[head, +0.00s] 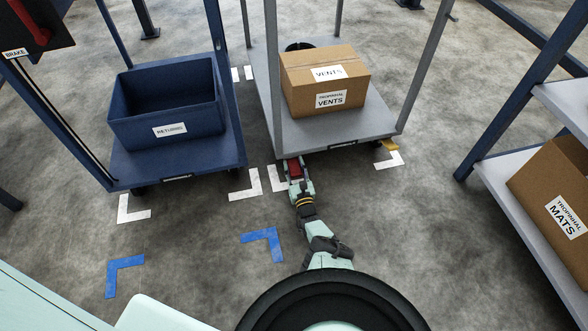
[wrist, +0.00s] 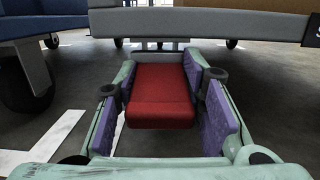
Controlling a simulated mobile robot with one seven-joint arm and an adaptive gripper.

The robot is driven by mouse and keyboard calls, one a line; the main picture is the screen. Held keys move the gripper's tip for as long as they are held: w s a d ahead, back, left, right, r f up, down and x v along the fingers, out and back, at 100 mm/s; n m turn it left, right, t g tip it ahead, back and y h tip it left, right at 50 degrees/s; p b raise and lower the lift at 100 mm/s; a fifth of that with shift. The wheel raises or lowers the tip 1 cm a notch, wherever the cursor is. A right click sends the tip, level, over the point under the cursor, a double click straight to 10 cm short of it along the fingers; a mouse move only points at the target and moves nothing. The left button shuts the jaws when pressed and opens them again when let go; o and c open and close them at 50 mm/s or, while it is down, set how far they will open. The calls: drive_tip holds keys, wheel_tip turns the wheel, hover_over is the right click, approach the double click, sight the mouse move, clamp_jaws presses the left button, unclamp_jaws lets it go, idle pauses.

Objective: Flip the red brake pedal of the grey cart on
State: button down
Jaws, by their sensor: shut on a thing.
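The grey cart (head: 372,128) stands at the upper middle of the head view; its deck edge also shows across the top of the wrist view (wrist: 200,23). The red brake pedal (wrist: 162,95) sticks out low from under the cart's near edge. It also shows in the head view (head: 294,168), partly hidden by my gripper. My gripper (head: 296,178) reaches the pedal from the near side, low over the floor. In the wrist view its purple pads lie on both sides of the pedal, shut on it. I cannot tell the pedal's on or off position.
A blue cart (head: 205,157) with a blue returns bin (head: 195,122) stands close on the left. A vents box (head: 330,80) rides on the grey cart. A shelf with a mats box (head: 555,190) is on the right. Floor between is clear.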

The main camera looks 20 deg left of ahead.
drive_tip(key=c, duration=1)
unclamp_jaws()
drive_tip(key=shift+c, duration=0.2)
